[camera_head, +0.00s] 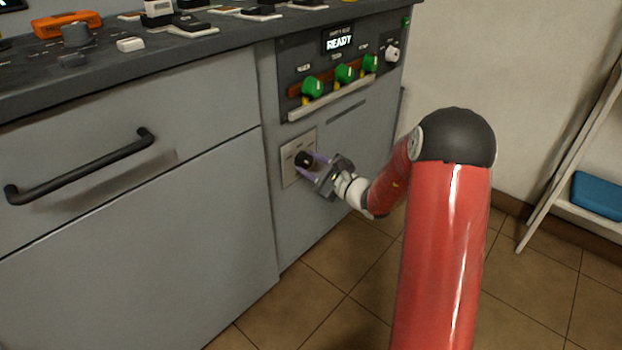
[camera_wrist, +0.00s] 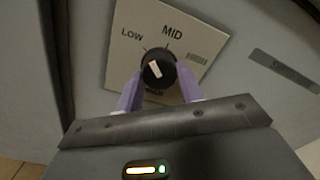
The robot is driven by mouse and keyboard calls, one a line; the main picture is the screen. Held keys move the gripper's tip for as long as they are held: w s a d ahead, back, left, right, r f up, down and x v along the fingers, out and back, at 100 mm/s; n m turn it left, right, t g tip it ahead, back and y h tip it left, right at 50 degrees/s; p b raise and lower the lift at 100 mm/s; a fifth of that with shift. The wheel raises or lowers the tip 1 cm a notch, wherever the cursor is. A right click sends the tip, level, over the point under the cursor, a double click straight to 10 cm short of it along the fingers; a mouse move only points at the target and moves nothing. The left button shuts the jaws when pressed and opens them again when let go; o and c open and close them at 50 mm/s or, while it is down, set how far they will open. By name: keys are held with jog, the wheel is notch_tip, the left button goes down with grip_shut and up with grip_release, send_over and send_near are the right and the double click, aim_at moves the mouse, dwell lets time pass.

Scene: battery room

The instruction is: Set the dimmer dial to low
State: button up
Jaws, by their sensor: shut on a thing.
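The dimmer dial (camera_head: 303,159) is a round black knob on a pale square plate (camera_head: 288,170) low on the grey cabinet front. In the wrist view the dial (camera_wrist: 156,68) has a white pointer mark, tilted with its upper end leaning left, on the LOW side rather than towards MID.
Above the plate is a control panel with several green knobs (camera_head: 345,74), a rail (camera_head: 335,97) and a READY display (camera_head: 339,42). A drawer with a black handle (camera_head: 80,167) is to the left. Tiled floor (camera_head: 320,290) is open below; a shelf stand (camera_head: 570,150) is at right.

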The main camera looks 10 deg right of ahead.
jog(key=shift+f+n+b, duration=0.1)
jog(key=shift+n+b, duration=1.3)
jog(key=shift+b, duration=0.1)
jog(key=o, duration=1)
jog(key=shift+d, duration=0.1)
jog(key=v, duration=0.7)
jog(key=shift+s+d, duration=0.2)
jog(key=shift+s, duration=0.1)
